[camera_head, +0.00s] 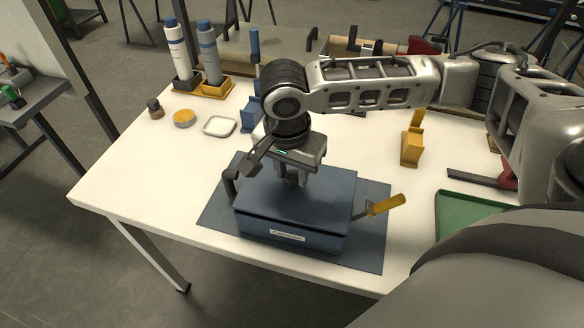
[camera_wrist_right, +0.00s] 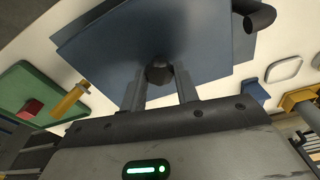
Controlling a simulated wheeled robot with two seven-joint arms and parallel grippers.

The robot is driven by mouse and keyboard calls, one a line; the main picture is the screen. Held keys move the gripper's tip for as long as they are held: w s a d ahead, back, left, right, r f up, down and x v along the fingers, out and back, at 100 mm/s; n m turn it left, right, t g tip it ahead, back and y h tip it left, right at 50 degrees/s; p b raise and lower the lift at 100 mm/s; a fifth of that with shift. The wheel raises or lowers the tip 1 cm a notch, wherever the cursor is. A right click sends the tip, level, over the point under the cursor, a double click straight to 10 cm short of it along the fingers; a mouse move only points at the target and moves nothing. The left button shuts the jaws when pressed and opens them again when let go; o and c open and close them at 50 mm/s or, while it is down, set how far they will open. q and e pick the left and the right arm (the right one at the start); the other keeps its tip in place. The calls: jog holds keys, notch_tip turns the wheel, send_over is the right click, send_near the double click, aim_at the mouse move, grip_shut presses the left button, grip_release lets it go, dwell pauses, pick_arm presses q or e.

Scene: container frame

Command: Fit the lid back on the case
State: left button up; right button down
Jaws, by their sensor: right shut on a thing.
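The blue lid (camera_head: 320,197) is over the dark blue case (camera_head: 325,241), roughly lined up with it. I cannot tell whether it rests fully on the rim. My right gripper (camera_head: 291,182) points down at the middle of the lid and is shut on its dark knob (camera_wrist_right: 159,70). The lid also shows in the wrist view (camera_wrist_right: 120,45). A yellow-handled lever (camera_head: 386,205) sticks out at the case's right side, and a dark handle (camera_head: 229,186) is at its left. The case interior is hidden. My left gripper is not in view.
The case stands on a dark blue mat (camera_head: 372,245) on the white table (camera_head: 130,185). A green tray (camera_head: 465,218) and a yellow block (camera_head: 411,149) are to the right. A white dish (camera_head: 219,126), a yellow-topped tub (camera_head: 184,118) and two bottles (camera_head: 209,52) stand back left. The front-left table is clear.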

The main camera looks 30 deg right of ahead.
jog(key=shift+f, duration=0.7)
jog(key=c, duration=1)
grip_release()
jog(key=shift+o, duration=0.2)
jog(key=shift+r, duration=0.2)
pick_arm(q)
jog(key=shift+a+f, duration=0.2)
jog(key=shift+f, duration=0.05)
pick_arm(e)
notch_tip(320, 180, up, 15)
jog(key=s+a, duration=0.1)
jog(key=shift+a+r, duration=0.2)
jog(key=shift+a, duration=0.15)
